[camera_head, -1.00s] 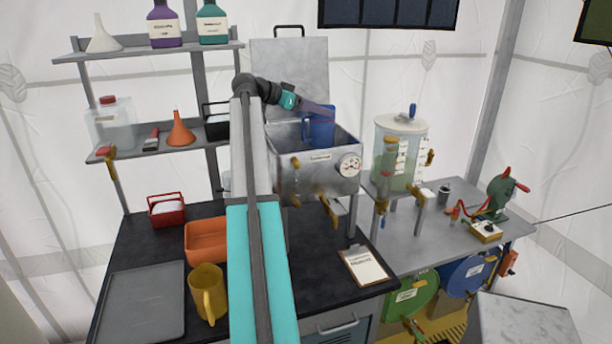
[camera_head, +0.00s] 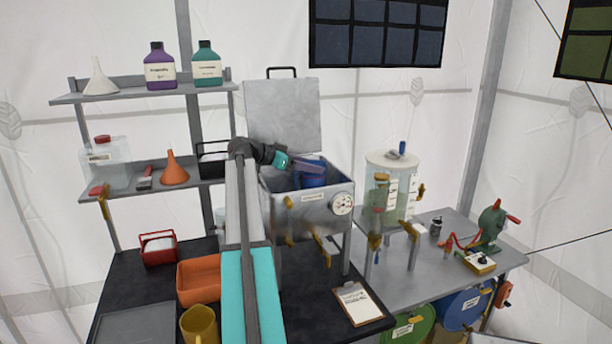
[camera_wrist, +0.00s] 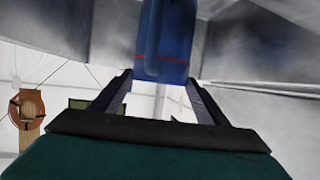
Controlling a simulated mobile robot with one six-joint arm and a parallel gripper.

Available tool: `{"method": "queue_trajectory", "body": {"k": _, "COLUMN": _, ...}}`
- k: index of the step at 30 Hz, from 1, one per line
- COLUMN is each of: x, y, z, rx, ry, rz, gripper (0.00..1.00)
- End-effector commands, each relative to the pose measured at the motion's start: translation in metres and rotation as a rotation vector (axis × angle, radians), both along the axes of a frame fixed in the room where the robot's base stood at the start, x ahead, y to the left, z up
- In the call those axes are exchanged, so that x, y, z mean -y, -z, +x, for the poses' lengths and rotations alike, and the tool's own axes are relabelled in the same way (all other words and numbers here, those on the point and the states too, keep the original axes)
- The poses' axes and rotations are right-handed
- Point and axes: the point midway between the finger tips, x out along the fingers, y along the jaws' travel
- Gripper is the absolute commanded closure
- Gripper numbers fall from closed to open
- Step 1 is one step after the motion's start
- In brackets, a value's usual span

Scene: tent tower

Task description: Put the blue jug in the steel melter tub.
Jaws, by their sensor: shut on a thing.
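The blue jug (camera_head: 313,179) is inside the steel melter tub (camera_head: 312,214), its lower part hidden behind the tub's front wall. The tub has a raised lid at its back and a round gauge on its front. My gripper (camera_head: 300,163) reaches over the tub's left side and is shut on the jug. In the wrist view, the jug (camera_wrist: 166,40) shows between the far ends of my gripper's fingers (camera_wrist: 160,79), with the tub's grey walls around it. I cannot tell whether the jug touches the tub floor.
A clear tank (camera_head: 390,190) stands right of the tub. A yellow jug (camera_head: 199,325), an orange tray (camera_head: 198,282) and a clipboard (camera_head: 357,303) are on the dark bench. Shelves at left hold bottles and funnels. The tub's raised lid (camera_head: 283,115) stands behind the jug.

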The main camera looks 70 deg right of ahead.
Motion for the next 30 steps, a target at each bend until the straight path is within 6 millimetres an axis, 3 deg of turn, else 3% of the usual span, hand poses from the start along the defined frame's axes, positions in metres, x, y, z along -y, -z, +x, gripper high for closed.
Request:
{"method": "queue_trajectory", "body": {"k": 6, "x": 0.0, "y": 0.002, "z": 0.0, "rx": -0.002, "ry": -0.001, "rz": -0.001, "gripper": 0.93}}
{"method": "queue_trajectory", "body": {"k": 18, "x": -0.001, "y": 0.034, "z": 0.001, "rx": -0.001, "ry": -0.002, "rz": -0.001, "gripper": 0.93}}
{"method": "queue_trajectory", "body": {"k": 30, "x": -0.001, "y": 0.038, "z": 0.002, "rx": 0.0, "ry": -0.003, "rz": -0.002, "gripper": 0.93}}
